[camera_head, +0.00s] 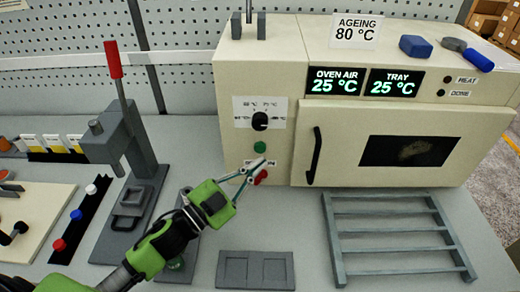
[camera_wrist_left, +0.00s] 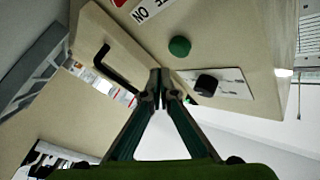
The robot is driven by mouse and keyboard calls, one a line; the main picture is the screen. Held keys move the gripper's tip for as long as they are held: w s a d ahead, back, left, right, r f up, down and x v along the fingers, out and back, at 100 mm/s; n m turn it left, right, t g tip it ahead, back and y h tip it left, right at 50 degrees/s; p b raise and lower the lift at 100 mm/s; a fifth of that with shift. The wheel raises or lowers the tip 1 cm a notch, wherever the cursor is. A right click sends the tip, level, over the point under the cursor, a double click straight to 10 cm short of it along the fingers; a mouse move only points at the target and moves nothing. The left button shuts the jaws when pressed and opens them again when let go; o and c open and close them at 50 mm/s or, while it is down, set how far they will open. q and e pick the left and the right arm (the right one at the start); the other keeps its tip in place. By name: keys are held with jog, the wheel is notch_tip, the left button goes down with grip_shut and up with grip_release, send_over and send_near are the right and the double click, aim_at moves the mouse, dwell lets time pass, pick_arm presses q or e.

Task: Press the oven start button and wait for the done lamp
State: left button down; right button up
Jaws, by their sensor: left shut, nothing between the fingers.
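The cream oven (camera_head: 365,118) stands at the back with its door shut. Its front panel has a round green button (camera_head: 260,147) below a black dial (camera_head: 260,121); the button also shows in the left wrist view (camera_wrist_left: 179,46). A red control (camera_head: 261,177) sits lower, partly behind the fingers. The done lamp (camera_head: 440,93) and heat lamp (camera_head: 447,79) are dark. Both displays read 25 °C. My left gripper (camera_head: 259,168) is shut and empty in front of the panel, just below the green button; contact cannot be told. My right gripper is out of view.
A grey slatted rack (camera_head: 395,212) lies before the oven door, and a grey two-pocket tray (camera_head: 256,270) lies in front of the panel. A press with a red handle (camera_head: 113,62) stands left. A blue block (camera_head: 415,46) and blue-handled tool (camera_head: 478,60) lie on the oven.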

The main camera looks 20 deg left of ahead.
aim_at(260, 148)
pick_arm(q)
jog(key=shift+w+a+r, duration=0.1)
jog(key=shift+w+a, duration=0.2)
jog(key=shift+w, duration=0.6)
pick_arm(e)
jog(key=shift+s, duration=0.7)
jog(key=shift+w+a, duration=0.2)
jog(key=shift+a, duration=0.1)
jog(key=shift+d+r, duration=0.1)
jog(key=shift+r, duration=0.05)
pick_arm(q)
jog(key=shift+w+a, duration=0.1)
jog(key=shift+w, duration=0.3)
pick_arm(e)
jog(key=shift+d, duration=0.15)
